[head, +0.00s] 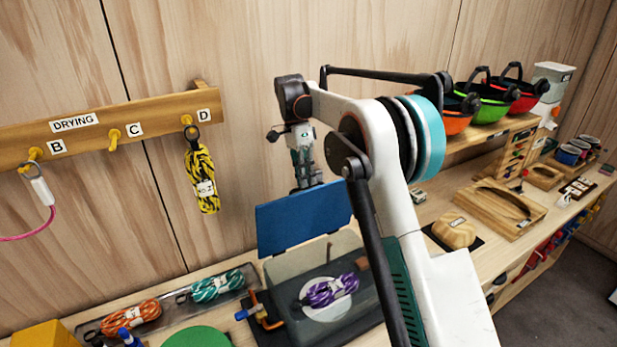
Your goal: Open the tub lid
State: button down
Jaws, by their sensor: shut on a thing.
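The tub (281,267) is a translucent grey box on the bench. Its blue lid (303,220) stands raised and steeply tilted at the back of the tub, so the tub's mouth is open. A purple rope coil (332,290) and a pale round disc (322,311) show inside. My gripper (307,185) is above the lid, shut on the lid's upper edge. The exact finger contact is small and partly hidden. My arm covers the tub's right side.
Orange (138,317) and teal (217,286) rope coils lie in a tray left of the tub. An orange clamp (265,311) is beside the tub. A peg rail (90,132) with a hanging yellow rope (203,180) is on the wall. Helmets (497,103) stand on a shelf at right.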

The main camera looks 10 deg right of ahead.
jog(key=shift+w+a+f, duration=0.15)
jog(key=shift+f, duration=0.3)
jog(key=shift+w+a+f, duration=0.1)
jog(key=shift+f, duration=0.35)
jog(key=c, duration=1.7)
grip_release()
jog(key=shift+f, duration=0.1)
jog(key=shift+o, duration=0.9)
jog(key=shift+w+a+f, duration=0.1)
jog(key=shift+w+f, duration=0.05)
jog(key=shift+w, duration=0.2)
jog(key=shift+w+a+f, duration=0.15)
jog(key=shift+w+a, duration=0.05)
jog(key=shift+w, duration=0.25)
jog(key=shift+c, duration=0.8)
jog(key=d+v, duration=0.1)
jog(key=v, duration=1.1)
jog(key=shift+s+a+r, duration=0.3)
